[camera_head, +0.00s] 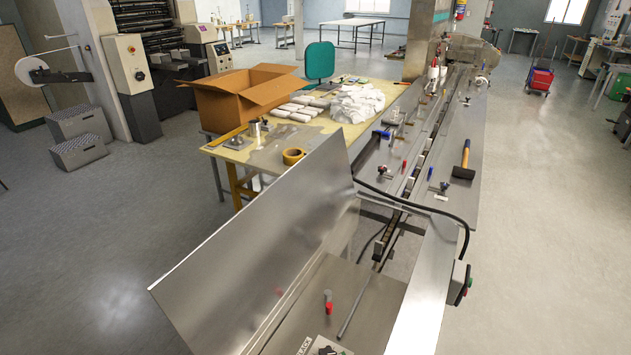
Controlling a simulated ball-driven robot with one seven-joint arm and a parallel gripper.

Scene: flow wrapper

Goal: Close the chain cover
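A large flat sheet-metal panel, which looks like the chain cover (255,245), stands raised and tilted along the left side of the flow wrapper's infeed (425,270). Its lower edge runs along the machine bed. To its right the chain channel (385,240) lies uncovered, with a dark chain and pushers visible in it. The near end of the panel reaches out to the lower left over the floor. My gripper is not in this view, so its place relative to the cover does not show.
A black cable (425,207) arches over the channel. A hammer (464,160) and small fittings lie on the machine's right deck. Behind the panel stands a work table with a cardboard box (245,95) and a tape roll (293,156).

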